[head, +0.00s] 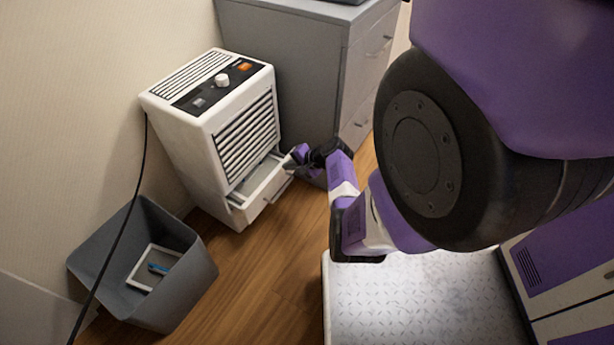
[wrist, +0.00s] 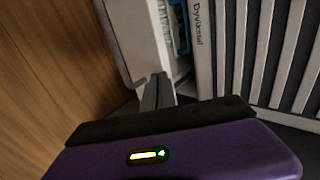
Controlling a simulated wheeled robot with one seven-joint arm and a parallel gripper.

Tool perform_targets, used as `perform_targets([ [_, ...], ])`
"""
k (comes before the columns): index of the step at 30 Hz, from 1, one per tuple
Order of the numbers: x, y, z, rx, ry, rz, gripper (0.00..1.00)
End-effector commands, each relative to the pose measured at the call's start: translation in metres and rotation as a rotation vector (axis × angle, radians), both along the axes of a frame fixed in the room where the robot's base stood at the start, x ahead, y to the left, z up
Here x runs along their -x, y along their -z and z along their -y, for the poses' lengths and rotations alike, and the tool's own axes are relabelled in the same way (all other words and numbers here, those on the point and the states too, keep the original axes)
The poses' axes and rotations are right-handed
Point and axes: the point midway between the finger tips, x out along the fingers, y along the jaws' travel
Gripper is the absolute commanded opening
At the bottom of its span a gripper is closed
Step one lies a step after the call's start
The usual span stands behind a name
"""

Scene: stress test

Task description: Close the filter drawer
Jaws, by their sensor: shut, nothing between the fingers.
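The filter drawer (head: 262,200) sits low in the front of a white appliance (head: 195,140) with a louvred grille. In the head view the drawer stands pulled out from the body. My gripper (head: 293,160) is shut and empty, close to the right end of the drawer. In the wrist view the shut fingertips (wrist: 158,88) are at the drawer's pale front panel (wrist: 122,38); I cannot tell whether they touch it. A blue-edged part (wrist: 180,22) shows inside the drawer, beside the lettered body and its louvres (wrist: 285,50).
A grey cabinet (head: 300,75) stands behind and right of the appliance. A black cord runs down the left side. Wooden floor (head: 265,260) is clear before the drawer.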

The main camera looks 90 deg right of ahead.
Motion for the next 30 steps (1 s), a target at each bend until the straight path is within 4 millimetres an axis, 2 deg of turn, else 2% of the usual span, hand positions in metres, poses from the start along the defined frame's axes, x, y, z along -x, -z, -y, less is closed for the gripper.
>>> perform_targets([
  [1,-0.011,0.002,0.007,0.004,-0.002,-0.001,0.0],
  [6,-0.027,0.001,0.017,0.001,0.001,-0.001,0.0],
  [17,-0.028,0.0,0.017,0.0,0.002,-0.001,0.0],
  [23,-0.02,-0.012,0.012,0.0,0.004,0.0,0.0],
  [30,0.005,-0.04,-0.003,0.001,0.003,-0.002,0.0],
])
